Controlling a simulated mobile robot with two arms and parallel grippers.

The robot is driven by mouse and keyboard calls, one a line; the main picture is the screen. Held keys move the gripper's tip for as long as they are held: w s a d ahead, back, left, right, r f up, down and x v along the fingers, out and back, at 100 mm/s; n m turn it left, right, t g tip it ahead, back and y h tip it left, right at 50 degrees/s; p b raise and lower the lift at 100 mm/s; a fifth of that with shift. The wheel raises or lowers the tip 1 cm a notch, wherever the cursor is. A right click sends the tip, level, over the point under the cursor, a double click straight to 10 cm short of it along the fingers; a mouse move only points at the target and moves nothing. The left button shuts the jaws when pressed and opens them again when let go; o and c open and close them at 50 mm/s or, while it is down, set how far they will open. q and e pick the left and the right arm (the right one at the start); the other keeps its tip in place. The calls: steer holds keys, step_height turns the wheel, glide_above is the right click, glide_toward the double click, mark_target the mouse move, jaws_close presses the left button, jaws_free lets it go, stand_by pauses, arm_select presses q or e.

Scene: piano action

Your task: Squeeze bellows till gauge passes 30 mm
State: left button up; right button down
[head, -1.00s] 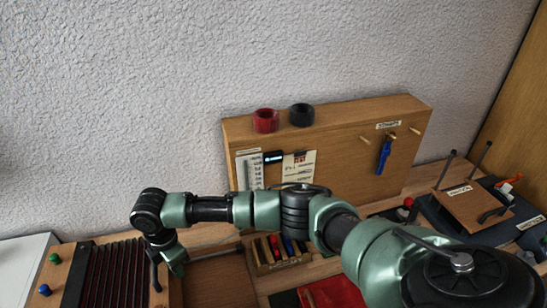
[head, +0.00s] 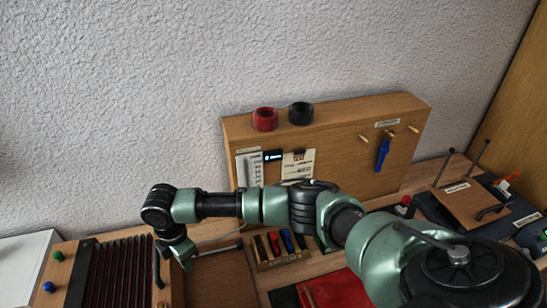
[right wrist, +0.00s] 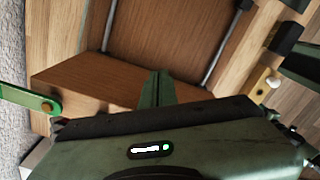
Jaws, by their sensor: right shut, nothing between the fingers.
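The bellows (head: 113,272), with dark red-black pleats, lie at the lower left in the head view. A wooden end board with a black handle (head: 157,268) closes their right side. My right gripper (head: 186,262) points down by that end board, a little right of the handle. In the right wrist view its green fingers (right wrist: 156,90) are shut with nothing between them, over a wooden block (right wrist: 85,85). Whether they touch it is unclear. A white scale (head: 250,169), possibly the gauge, is on the upright panel; its reading is too small to tell. My left gripper is out of view.
The wooden panel (head: 345,150) stands behind my right arm, with red (head: 265,119) and black (head: 301,114) rings on top and a blue tool (head: 382,155) hanging. A tool rack (head: 280,258) and red cloth (head: 335,288) are right of the bellows. Metal rods (right wrist: 225,45) flank a board.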

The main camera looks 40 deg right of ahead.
step_height(320, 180, up, 8)
steer(key=shift+f, duration=0.25)
stand_by(0.5)
stand_by(0.5)
